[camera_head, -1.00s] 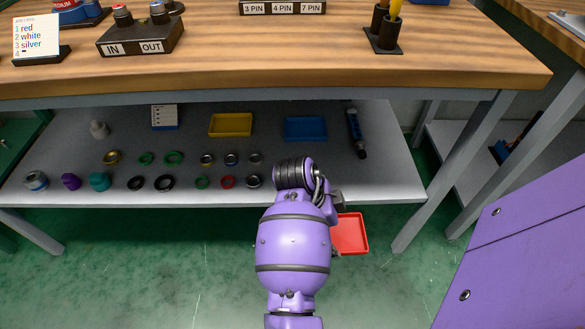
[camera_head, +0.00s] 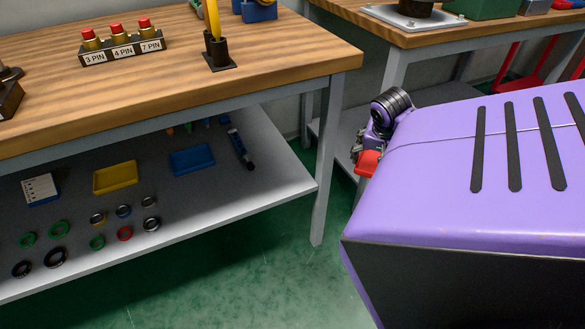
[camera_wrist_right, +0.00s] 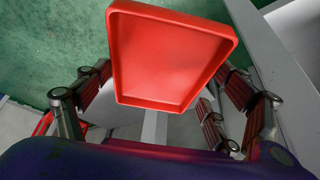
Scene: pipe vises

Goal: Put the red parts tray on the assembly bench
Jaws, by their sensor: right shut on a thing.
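The red parts tray (camera_head: 368,163) shows only in small part in the head view, behind my purple body panel. In the right wrist view the tray (camera_wrist_right: 170,55) fills the top middle, empty, with its raised rim all round. My right gripper (camera_head: 360,153) is shut on the tray, with fingers on both sides of it in the wrist view. It holds the tray over the gap between two wooden benches. Nothing in view labels either the left bench (camera_head: 180,85) or the right bench (camera_head: 480,28) as the assembly bench. My left gripper is out of view.
The left bench bears a labelled pin block (camera_head: 122,45) and a black holder (camera_head: 219,52). Its lower shelf (camera_head: 215,200) carries a yellow tray (camera_head: 115,178), a blue tray (camera_head: 192,160) and several rings. A grey plate (camera_head: 412,16) and a green box (camera_head: 493,9) sit on the right bench.

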